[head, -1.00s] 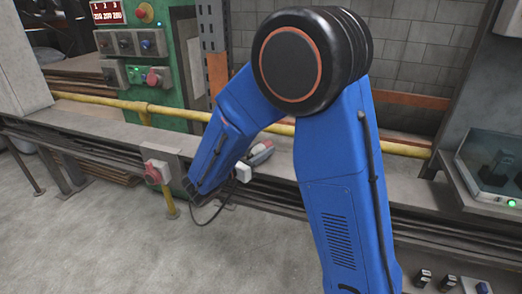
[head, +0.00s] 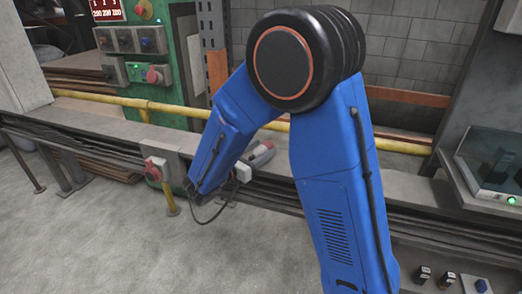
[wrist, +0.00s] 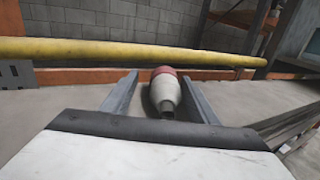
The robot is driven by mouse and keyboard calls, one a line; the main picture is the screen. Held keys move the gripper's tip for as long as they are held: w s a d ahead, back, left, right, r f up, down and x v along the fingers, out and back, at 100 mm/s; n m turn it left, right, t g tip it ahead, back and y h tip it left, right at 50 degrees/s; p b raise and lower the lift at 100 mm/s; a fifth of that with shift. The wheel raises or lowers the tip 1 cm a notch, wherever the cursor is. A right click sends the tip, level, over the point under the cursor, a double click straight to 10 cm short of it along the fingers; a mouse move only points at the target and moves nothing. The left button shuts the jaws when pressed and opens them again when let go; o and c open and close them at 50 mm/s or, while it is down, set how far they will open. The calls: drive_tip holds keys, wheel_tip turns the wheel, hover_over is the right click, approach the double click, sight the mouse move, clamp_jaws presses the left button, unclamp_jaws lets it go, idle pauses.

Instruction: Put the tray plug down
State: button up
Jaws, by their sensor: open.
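The tray plug (wrist: 165,92), a rounded pale grey body with a red far end and a dark near tip, lies on the grey ledge (wrist: 60,100). In the head view the plug (head: 262,154) shows small on the ledge, just beyond the end of my blue arm. In the wrist view my gripper (wrist: 160,76) is open, with one grey finger on each side of the plug. A gap shows at the left finger; the right finger is very close, and I cannot tell whether it touches. The fingertips are hard to make out in the head view.
A yellow pipe (head: 110,102) runs behind the ledge. A red socket (head: 154,170) on a grey box is on the ledge's front, left of my arm. A green control cabinet (head: 183,60) stands behind, and a glass-lidded case (head: 490,160) sits at right.

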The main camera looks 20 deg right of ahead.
drive_tip(key=shift+s+a+r, duration=0.1)
drive_tip(key=shift+r, duration=0.5)
drive_tip(key=v, duration=1.1)
drive_tip(key=shift+s+a, duration=0.25)
drive_tip(key=shift+a, duration=0.05)
drive_tip(key=shift+f, duration=0.1)
